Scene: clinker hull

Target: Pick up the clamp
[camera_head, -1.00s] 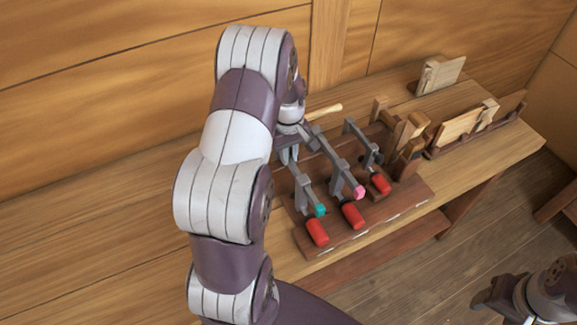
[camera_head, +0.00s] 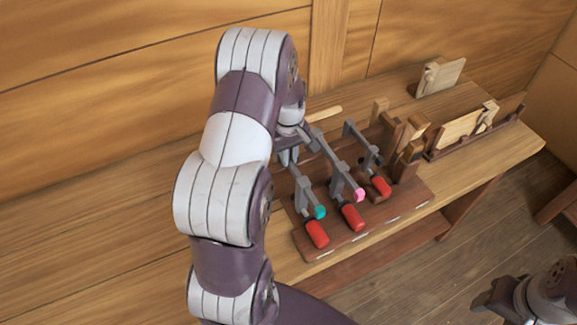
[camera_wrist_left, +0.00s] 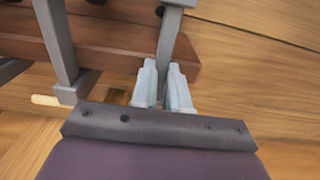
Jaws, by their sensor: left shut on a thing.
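Several grey bar clamps with red handles lie in a row on a dark wooden rack. My left gripper (camera_head: 288,156) is shut on the far end of the bar of the leftmost clamp (camera_head: 303,190), which has a teal tip. In the left wrist view the pale fingers (camera_wrist_left: 163,85) close around that clamp's grey bar (camera_wrist_left: 171,42). The clamp still lies at the rack. A pink-tipped clamp (camera_head: 338,170) is just to its right. Another clamp (camera_head: 362,145) is farther right. My right gripper (camera_head: 488,300) is at the lower right, away from the bench; its jaw opening is unclear.
The rack (camera_head: 398,208) sits on a wooden bench (camera_head: 495,152) against a plank wall. A wooden handle (camera_head: 325,112) lies behind the clamps. Wooden blocks (camera_head: 408,138) stand right of them, with a holder of wooden pieces (camera_head: 460,130) beyond. Bare bench lies left of the rack.

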